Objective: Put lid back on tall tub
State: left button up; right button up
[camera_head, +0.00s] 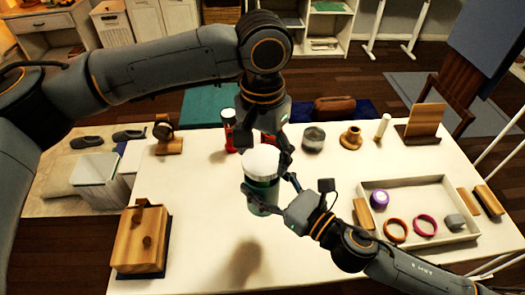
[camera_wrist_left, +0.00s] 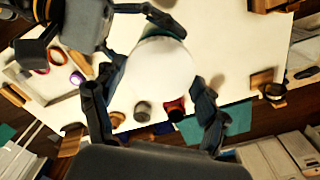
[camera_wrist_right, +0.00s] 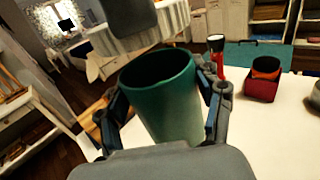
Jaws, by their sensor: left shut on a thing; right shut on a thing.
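The lid (camera_head: 262,160) is white and round, and overlaps the tub's top in the head view. My left gripper (camera_head: 262,148) is shut on the lid from above. The lid is apart from the rim; I cannot tell the gap.
A white tray (camera_head: 380,192) with purple and ring-shaped things lies right. A wooden box (camera_head: 141,238) stands front left. A red flashlight (camera_head: 228,128), a grey tin (camera_head: 314,138) and a wooden candle holder (camera_head: 351,138) stand behind. Table to the tub's left is clear.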

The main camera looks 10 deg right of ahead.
aim_at(262, 190)
pick_arm(q)
jog(key=shift+f, duration=0.75)
jog(key=shift+f, duration=0.5)
